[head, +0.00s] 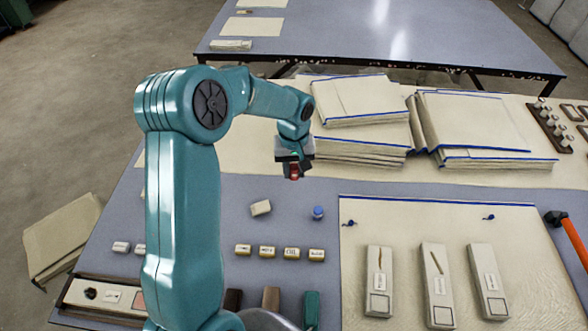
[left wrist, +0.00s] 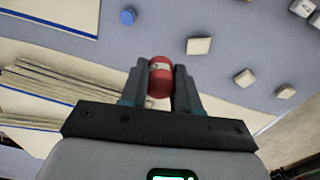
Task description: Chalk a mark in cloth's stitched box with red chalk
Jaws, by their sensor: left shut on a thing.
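My left gripper (head: 294,160) is shut on the red chalk (head: 294,173) and holds it above the table, in front of the folded cloth stacks. In the left wrist view the red chalk (left wrist: 160,82) stands between the two fingers, with a pale band around it. Three narrow folded cloths lie side by side at the right: the left one (head: 379,262), the middle one (head: 437,268) and the right one (head: 485,262). Each has a stitched box outline near its front end and a small label. The left and middle cloths show brown lines. My right gripper is not in view.
A blue cylinder (head: 318,213) and a pale block (head: 261,208) stand on the blue-grey table. A row of small labelled blocks (head: 267,252) lies in front. Folded cloth stacks (head: 360,135) lie behind.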

